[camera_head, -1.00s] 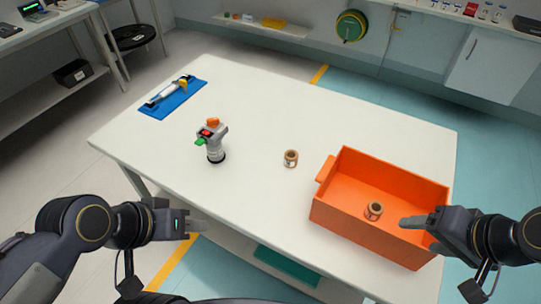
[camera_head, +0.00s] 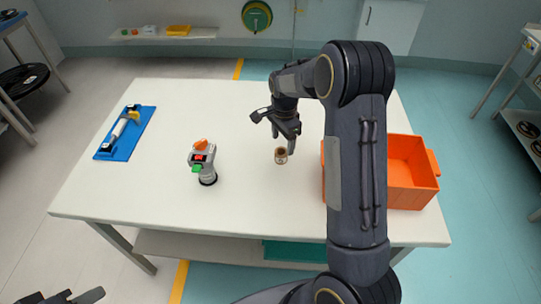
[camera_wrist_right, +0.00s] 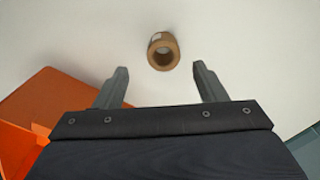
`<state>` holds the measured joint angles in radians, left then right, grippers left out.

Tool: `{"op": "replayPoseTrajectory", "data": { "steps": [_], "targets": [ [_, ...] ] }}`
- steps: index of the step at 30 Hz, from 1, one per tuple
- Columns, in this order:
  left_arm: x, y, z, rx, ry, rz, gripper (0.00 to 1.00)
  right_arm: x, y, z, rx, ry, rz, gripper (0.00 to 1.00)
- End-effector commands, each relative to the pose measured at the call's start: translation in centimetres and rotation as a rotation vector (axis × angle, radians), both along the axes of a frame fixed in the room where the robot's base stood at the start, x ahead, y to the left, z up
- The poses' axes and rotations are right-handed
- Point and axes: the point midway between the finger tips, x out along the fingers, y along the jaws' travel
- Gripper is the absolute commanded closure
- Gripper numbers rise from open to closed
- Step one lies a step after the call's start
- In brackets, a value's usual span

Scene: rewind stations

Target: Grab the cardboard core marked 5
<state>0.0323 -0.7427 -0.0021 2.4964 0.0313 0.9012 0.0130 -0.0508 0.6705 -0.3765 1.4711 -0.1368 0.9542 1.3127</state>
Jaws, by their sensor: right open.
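A short brown cardboard core (camera_head: 281,155) stands on the white table, left of the orange crate. Its number is too small to read. The right wrist view shows the core (camera_wrist_right: 163,52) from above, with its round hole and a pale label patch. My right gripper (camera_head: 283,140) is open and empty, pointing down just above the core. In the wrist view, the core lies just beyond the two fingertips, near the middle between them. My left gripper (camera_head: 75,297) is partly in view at the bottom left, away from the table; its jaw opening is unclear.
The orange crate (camera_head: 410,170) stands at the table's right, partly hidden by my right arm. A grey device with red and green parts (camera_head: 203,165) stands left of the core. A blue mat (camera_head: 142,125) with a tool lies far left. The table (camera_head: 240,110) is otherwise clear.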

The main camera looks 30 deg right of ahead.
Motion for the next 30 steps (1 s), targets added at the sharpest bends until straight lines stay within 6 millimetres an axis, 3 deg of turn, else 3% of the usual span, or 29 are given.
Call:
{"op": "replayPoseTrajectory", "data": {
  "steps": [12,22,30],
  "targets": [
    [0.0,0.0,1.2,0.000,0.000,0.000,0.65,0.4,0.3,-5.5,0.002,0.002,0.001,0.35],
    [0.0,0.0,1.2,0.000,0.000,0.000,0.65,0.5,0.4,-6.3,0.002,-0.001,0.003,0.35],
    [0.0,0.0,1.2,0.000,0.000,0.000,0.65,0.5,0.3,-6.2,0.002,-0.001,0.003,0.71]
  ]
}}
